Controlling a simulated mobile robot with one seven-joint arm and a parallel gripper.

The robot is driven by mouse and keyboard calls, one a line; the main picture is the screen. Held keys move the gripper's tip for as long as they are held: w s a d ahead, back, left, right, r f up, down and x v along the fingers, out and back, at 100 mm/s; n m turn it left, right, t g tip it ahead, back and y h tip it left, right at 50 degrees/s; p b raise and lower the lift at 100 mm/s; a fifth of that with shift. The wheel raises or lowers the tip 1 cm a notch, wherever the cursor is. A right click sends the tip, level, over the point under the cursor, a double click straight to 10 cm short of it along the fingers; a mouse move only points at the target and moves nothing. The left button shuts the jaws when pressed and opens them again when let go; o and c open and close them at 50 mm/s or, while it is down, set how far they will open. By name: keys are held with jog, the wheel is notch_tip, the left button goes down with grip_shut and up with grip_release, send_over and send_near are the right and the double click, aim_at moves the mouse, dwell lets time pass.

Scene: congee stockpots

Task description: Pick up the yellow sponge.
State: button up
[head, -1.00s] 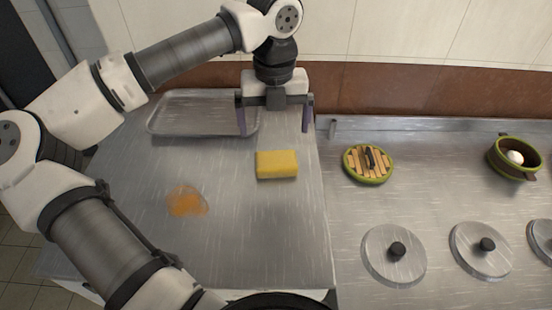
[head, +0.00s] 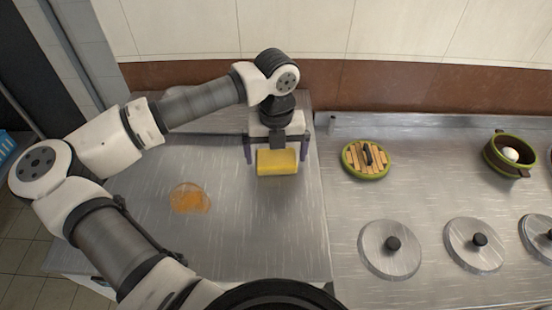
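The yellow sponge (head: 277,162) lies on the steel counter, in front of my gripper. My gripper (head: 275,156) points down just behind the sponge. Its two purple fingers are spread wider than the sponge, one near each of its short ends, with a small gap showing on either side. The sponge covers part of the space between the fingers, so I cannot tell how deep it sits there. Nothing is gripped.
An orange spill (head: 189,198) is on the counter to the left. A metal tray (head: 222,122) behind is mostly hidden by my arm. To the right are a round green-rimmed trivet (head: 366,160), a brown pot (head: 510,155) holding a white egg-like object, and several metal lids (head: 390,249).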

aim_at(276, 157)
jog(key=c, duration=0.8)
notch_tip(276, 157, up, 10)
jog(key=b, duration=0.2)
jog(key=o, duration=0.3)
jog(key=shift+c, duration=1)
